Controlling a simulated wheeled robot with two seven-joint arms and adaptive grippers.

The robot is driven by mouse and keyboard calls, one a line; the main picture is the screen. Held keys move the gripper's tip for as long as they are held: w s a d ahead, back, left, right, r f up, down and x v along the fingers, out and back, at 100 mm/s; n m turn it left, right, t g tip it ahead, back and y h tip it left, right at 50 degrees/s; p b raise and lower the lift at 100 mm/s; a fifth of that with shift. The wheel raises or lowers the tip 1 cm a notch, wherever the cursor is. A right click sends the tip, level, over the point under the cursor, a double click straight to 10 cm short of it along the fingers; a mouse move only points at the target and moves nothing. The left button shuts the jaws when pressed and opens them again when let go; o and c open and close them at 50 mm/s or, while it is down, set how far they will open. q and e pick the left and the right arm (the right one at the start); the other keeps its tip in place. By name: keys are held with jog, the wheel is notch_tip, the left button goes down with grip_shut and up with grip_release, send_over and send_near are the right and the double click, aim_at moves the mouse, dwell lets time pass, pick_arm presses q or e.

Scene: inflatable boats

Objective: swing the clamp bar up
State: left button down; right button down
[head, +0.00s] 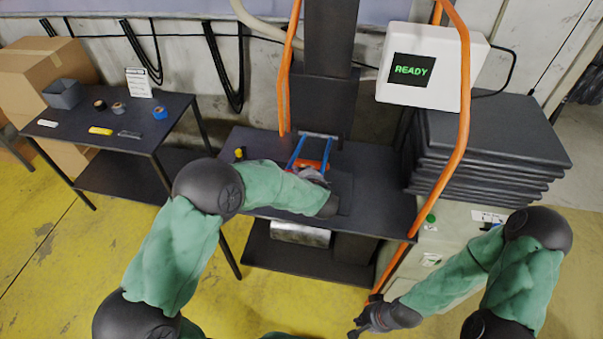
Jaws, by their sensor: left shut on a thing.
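The clamp bar (318,135) is a blue frame with an orange part below it, on the dark workbench (385,205) in front of the dark column. Its side arms rise from the bench and a crosspiece joins them at the top. My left gripper (314,175) is at the low front of the blue frame, shut on the clamp bar. My own wrist and forearm hide part of the gripper and the exact contact. My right gripper (362,325) is low at the right of centre, away from the clamp and near the orange hose; its finger opening is unclear.
Orange hoses (459,120) hang on both sides of the column. A white box (452,65) reads READY. Dark slabs (490,150) are stacked at the right. A side table (85,125) with tape rolls and small items stands at the left. Yellow floor is open at lower left.

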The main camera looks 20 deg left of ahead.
pick_arm(q)
jog(key=w+r+g+p, duration=0.2)
jog(key=w+r+p, duration=0.4)
jog(key=r+p, duration=0.4)
jog(key=p, duration=0.3)
jog(key=shift+w+a+r+m+h, duration=0.25)
jog(key=shift+m+h, duration=0.05)
jog(key=shift+w+r, duration=0.1)
jog(key=shift+r, duration=0.1)
jog(key=c, duration=0.8)
grip_release()
jog(key=shift+f, duration=0.1)
jog(key=v, duration=1.2)
jog(key=shift+f, duration=0.1)
